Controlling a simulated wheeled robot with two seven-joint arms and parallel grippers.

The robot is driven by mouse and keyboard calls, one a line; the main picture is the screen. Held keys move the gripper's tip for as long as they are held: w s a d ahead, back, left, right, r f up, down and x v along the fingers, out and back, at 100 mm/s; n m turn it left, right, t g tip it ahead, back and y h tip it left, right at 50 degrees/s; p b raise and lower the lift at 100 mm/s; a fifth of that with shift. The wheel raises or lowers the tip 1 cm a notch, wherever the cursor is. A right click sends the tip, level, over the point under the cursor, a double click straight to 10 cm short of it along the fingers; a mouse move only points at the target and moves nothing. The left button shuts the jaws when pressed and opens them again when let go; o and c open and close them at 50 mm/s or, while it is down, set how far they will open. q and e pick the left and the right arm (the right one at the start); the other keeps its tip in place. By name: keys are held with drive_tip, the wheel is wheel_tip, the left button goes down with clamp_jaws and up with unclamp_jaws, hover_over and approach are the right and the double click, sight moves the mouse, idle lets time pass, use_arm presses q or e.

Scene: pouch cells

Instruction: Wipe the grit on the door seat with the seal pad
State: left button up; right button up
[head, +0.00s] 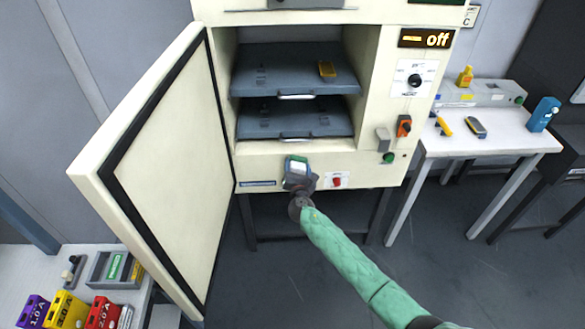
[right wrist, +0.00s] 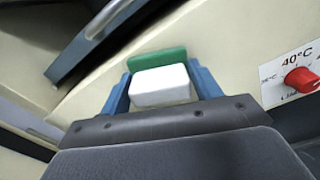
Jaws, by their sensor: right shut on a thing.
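My right gripper (head: 297,164) is in front of the lower front edge of the open oven. In the right wrist view its blue fingers (right wrist: 164,92) are shut on the seal pad, a white block (right wrist: 160,86) with a green backing (right wrist: 157,60). In the head view the pad (head: 299,168) shows as a small white and green patch at the gripper's tip. The door seat (head: 270,160) is the cream front frame below the shelves. I cannot tell whether the pad touches it. No grit can be made out. My left gripper is not in view.
The oven door (head: 165,165) stands open to the left. A red knob (head: 337,182) is right of my gripper. A white side table (head: 480,144) stands at right.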

drive_tip(key=shift+s+d, duration=0.1)
drive_tip(key=shift+d, duration=0.5)
drive_tip(key=shift+a+r+b, duration=0.15)
drive_tip(key=shift+a+b, duration=0.2)
drive_tip(key=shift+a, duration=1.6)
drive_tip(key=shift+a+b, duration=0.3)
drive_tip(key=shift+a, duration=1.65)
drive_tip(key=p, duration=0.2)
approach(280, 161)
drive_tip(key=shift+w, duration=0.2)
